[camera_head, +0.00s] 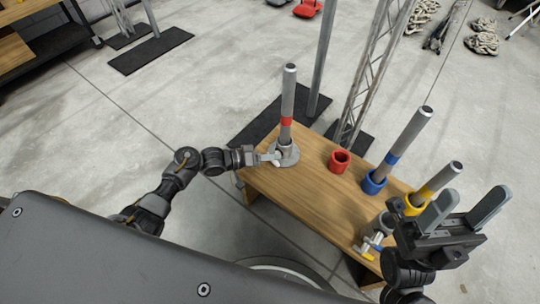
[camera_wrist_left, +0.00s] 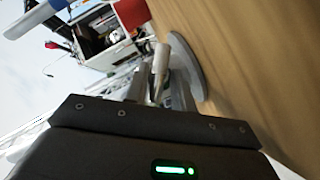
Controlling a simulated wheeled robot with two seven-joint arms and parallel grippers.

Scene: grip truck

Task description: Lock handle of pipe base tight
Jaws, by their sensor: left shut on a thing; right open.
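The pipe base (camera_head: 285,155) is a round grey metal disc on the left end of the wooden table. A grey pipe with a red band (camera_head: 288,105) stands upright in it. My left gripper (camera_head: 268,158) is at the left side of the base, shut on its small handle. In the left wrist view the handle (camera_wrist_left: 160,62) is a light metal lever between the fingers, and the base's disc (camera_wrist_left: 187,65) shows beside it. How far the handle is turned is too small to tell. My right gripper (camera_head: 463,217) is open and empty at the table's right end, fingers pointing up.
The wooden table (camera_head: 315,195) also holds a red ring (camera_head: 340,161), a blue holder (camera_head: 374,182) with a blue-banded pipe, and a yellow holder (camera_head: 413,204) with a yellow-banded pipe. Small clamp parts (camera_head: 373,246) lie near the right front. A truss (camera_head: 372,75) stands behind.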

